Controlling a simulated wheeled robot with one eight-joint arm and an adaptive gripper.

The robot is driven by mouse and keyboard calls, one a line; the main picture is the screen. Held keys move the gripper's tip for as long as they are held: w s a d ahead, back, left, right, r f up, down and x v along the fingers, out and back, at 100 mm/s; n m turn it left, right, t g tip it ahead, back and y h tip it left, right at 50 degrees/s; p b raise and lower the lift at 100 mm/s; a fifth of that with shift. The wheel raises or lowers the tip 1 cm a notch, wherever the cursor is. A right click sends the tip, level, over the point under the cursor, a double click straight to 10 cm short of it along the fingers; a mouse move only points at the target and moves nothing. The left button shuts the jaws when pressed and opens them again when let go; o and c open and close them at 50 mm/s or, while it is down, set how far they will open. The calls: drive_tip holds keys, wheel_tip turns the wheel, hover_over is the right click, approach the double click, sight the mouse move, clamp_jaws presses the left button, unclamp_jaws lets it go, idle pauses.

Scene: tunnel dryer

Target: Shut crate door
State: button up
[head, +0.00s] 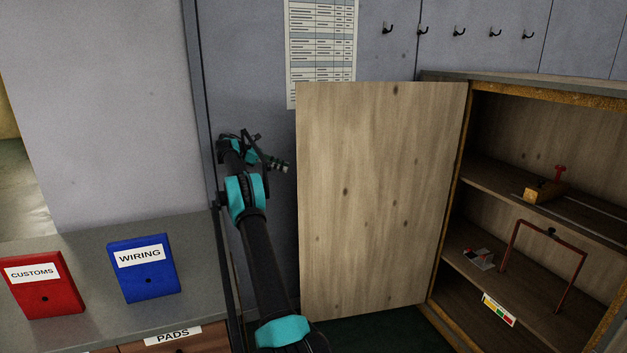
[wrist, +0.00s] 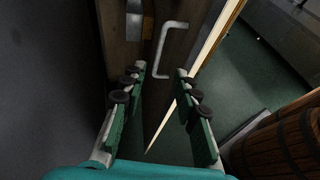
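The crate door (head: 380,190) is a pale wooden panel with knots, standing wide open in the head view. It joins the left front edge of the wooden crate (head: 452,200). My gripper (head: 280,165) is left of the door's free edge, with its tips close to it. In the wrist view my gripper (wrist: 158,75) is open, with nothing between its fingers. Beyond them is a dark wooden face of the door (wrist: 135,55) with a grey bent handle (wrist: 163,48). The handle lies just past the fingertips; whether they touch the door I cannot tell.
The crate's shelves hold a yellow-and-red tool (head: 543,190), a red-brown frame (head: 545,235) and a small grey item (head: 480,259). A red folder (head: 43,285) and blue folder (head: 143,268) stand on a grey counter (head: 85,240). A wooden barrel (wrist: 285,145) is at right in the wrist view.

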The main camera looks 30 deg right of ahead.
sight(313, 178)
drive_tip(key=x, duration=1.4)
drive_tip(key=shift+s+d+f, duration=0.15)
drive_tip(key=shift+d+f, duration=0.05)
drive_tip(key=shift+f, duration=0.05)
drive_tip(key=shift+c, duration=0.6)
clamp_jaws()
